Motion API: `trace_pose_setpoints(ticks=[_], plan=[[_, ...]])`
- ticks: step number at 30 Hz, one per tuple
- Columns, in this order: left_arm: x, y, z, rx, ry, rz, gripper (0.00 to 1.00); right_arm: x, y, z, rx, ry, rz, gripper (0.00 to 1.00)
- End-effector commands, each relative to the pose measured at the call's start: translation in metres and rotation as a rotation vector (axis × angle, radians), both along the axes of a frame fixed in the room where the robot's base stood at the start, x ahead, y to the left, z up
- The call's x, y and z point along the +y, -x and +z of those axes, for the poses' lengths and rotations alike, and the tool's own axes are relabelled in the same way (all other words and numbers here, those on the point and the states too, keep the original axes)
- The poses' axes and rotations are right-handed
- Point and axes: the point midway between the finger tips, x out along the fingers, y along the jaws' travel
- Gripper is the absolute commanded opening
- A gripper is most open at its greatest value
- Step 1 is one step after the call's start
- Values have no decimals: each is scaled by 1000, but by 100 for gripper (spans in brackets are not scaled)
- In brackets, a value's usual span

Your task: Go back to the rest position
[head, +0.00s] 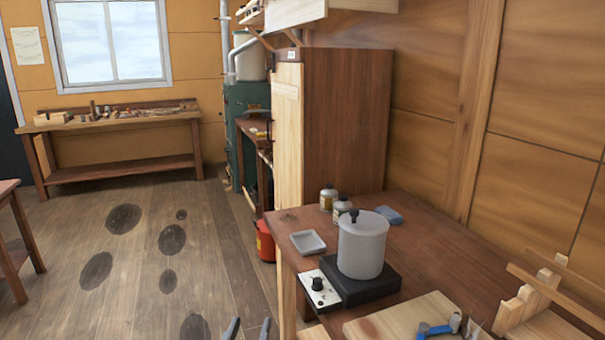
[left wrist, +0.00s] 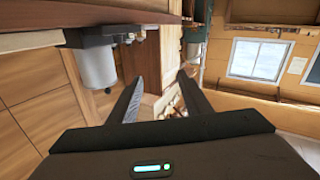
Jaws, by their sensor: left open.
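My left gripper (head: 247,330) shows only as two dark fingertips at the bottom edge of the head view, over the floor left of the bench. In the left wrist view its two fingers (left wrist: 160,88) stand wide apart with nothing between them, so it is open and empty. That view is turned over, with the bench along the top. The right gripper is not in view.
A red can (head: 265,241) stands below. The floor (head: 130,260) is open.

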Motion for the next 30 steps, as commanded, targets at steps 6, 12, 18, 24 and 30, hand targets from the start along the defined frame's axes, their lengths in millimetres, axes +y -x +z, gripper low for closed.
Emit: trace_pose_setpoints(ticks=[6, 12, 18, 24, 30], plan=[[51, 65, -114, 380, -88, 67, 44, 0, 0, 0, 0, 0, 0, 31], [84, 153, -195, 716, -178, 55, 44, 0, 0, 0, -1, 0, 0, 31], [102, 225, -236, 946, -241, 11, 44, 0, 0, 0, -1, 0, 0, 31], [111, 277, -255, 1092, -279, -36, 44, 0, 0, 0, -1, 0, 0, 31], [118, 322, -266, 1214, -310, -86, 44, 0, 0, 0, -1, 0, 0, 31]])
